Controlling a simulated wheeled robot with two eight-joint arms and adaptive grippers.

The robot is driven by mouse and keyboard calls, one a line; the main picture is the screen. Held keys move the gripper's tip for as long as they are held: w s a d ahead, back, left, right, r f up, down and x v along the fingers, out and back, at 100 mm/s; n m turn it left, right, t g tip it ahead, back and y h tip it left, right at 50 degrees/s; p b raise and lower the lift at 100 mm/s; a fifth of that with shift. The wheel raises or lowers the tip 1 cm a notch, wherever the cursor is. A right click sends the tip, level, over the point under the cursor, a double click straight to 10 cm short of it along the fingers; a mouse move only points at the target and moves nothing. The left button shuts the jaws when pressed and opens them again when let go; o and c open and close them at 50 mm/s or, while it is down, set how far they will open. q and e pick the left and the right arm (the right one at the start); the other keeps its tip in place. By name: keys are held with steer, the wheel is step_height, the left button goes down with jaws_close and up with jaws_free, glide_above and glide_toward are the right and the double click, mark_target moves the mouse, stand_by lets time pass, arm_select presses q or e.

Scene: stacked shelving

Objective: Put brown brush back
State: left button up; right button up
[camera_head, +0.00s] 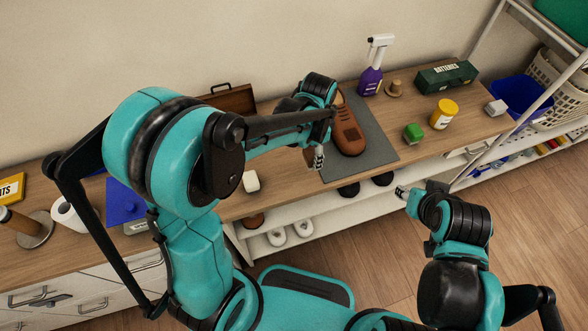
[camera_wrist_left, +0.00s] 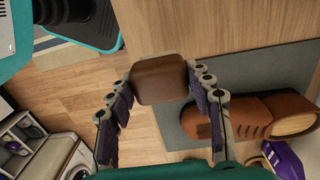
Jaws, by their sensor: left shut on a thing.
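My left gripper (camera_head: 317,155) is over the left edge of the grey mat, left of the brown shoe. In the left wrist view its fingers (camera_wrist_left: 162,92) are shut on the brown brush (camera_wrist_left: 161,78), a rounded brown block. In the head view the brush is mostly hidden by the gripper. The brown shoe (camera_head: 348,131) lies on the grey mat (camera_head: 378,138), and it also shows in the left wrist view (camera_wrist_left: 250,115). My right gripper (camera_head: 402,192) is in front of the counter, and its opening is too small to judge.
A brown wooden box (camera_head: 236,100) with a handle stands behind my left arm. A purple spray bottle (camera_head: 371,80), green block (camera_head: 413,133), yellow jar (camera_head: 443,113) and green batteries box (camera_head: 446,77) stand to the right. A white block (camera_head: 251,181) lies near the counter's front edge. Shoes sit on shelves below.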

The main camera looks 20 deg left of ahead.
arm_select(q)
steer(key=a+f, duration=0.2)
steer(key=a, duration=0.1)
steer(key=s+a+f+b, duration=0.1)
steer(key=a, duration=0.1)
steer(key=shift+s+f, duration=0.1)
steer(key=shift+a+f+b, duration=0.1)
steer(key=shift+f+b, duration=0.75)
steer(key=shift+f, duration=1.15)
steer(key=o, duration=1.1)
steer(key=shift+f, duration=0.1)
